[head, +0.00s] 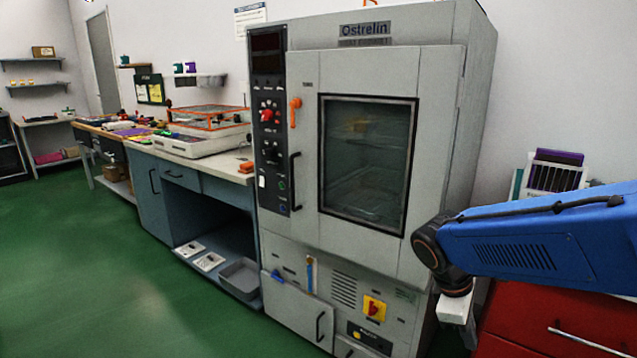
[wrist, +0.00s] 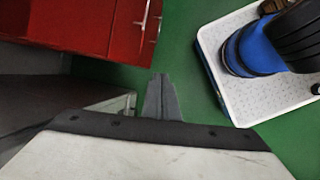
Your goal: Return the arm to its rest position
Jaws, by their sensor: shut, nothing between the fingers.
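My arm shows at the right of the head view as a blue link with a dark joint, in front of the oven's lower right side. Its pale end points down there, and the fingertips cannot be made out. In the wrist view my gripper (wrist: 160,82) shows as narrow grey fingers together, with nothing between them. It hangs over the green floor (wrist: 190,105), between the red cabinet (wrist: 75,22) and my own base.
The grey Ostrelin oven (head: 385,55) stands beside the arm with its door closed. The red drawer cabinet, also in the head view (head: 540,312), is below the arm. A workbench (head: 222,187) runs along the left wall. The green floor (head: 110,270) at left is clear.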

